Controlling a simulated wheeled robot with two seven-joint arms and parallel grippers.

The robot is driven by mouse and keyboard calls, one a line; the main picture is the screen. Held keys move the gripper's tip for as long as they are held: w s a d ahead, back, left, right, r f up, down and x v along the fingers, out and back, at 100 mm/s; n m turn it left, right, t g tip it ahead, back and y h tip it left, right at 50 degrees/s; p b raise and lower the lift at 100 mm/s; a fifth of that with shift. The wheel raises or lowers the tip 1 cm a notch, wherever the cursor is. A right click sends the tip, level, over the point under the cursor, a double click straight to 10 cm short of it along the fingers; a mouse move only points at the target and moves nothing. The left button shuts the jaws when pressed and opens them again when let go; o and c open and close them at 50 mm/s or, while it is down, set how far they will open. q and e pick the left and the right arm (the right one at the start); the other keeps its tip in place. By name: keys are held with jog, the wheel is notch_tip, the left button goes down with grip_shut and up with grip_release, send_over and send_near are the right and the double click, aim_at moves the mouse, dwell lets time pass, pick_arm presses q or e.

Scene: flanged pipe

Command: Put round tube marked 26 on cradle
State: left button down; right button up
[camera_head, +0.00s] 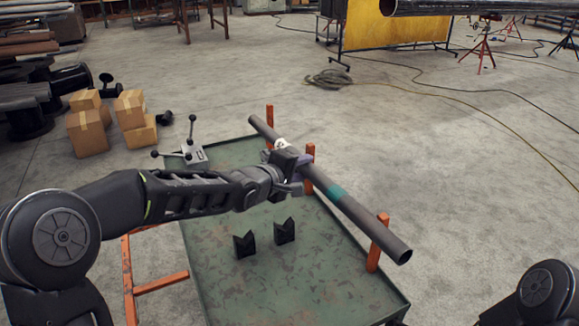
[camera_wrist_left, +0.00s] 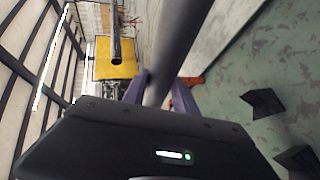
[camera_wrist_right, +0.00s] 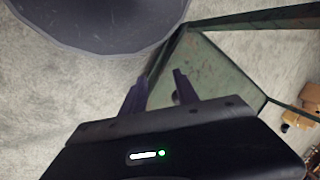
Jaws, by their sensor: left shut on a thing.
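A long grey round tube (camera_head: 335,195) with a teal band and a white label runs diagonally along the right side of the green table, beside orange posts. Its number cannot be read. My left gripper (camera_head: 292,172) is shut on the tube near its middle; the left wrist view also shows the tube (camera_wrist_left: 180,45) between the fingers (camera_wrist_left: 160,90). Two black V-shaped cradle blocks (camera_head: 245,245) (camera_head: 285,231) stand on the table, left of the tube, and are empty. They also show in the left wrist view (camera_wrist_left: 262,103). My right gripper (camera_wrist_right: 160,90) has its fingers apart with nothing between them.
The green table (camera_head: 240,300) has free room around the blocks. Orange posts (camera_head: 377,243) rise along its right edge. A grey device with black-knobbed levers (camera_head: 190,153) sits at the far left corner. Cardboard boxes (camera_head: 88,132) stand on the floor at left.

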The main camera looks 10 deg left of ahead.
aim_at(311, 179)
pick_arm(q)
jog(key=shift+n+y, duration=0.7)
jog(key=d, duration=0.1)
jog(key=s+d, duration=0.2)
jog(key=shift+s+d+f, duration=0.15)
jog(key=shift+d+f, duration=0.15)
jog(key=shift+f, duration=0.05)
jog(key=s+d+f+n+t+y, duration=0.1)
jog(key=s+f+n+y, duration=0.2)
jog(key=s+f, duration=0.6)
jog(key=shift+s+d+f+y, duration=0.2)
jog(key=shift+s+d+y, duration=0.25)
jog(key=shift+s, duration=0.6)
jog(key=shift+a, duration=0.15)
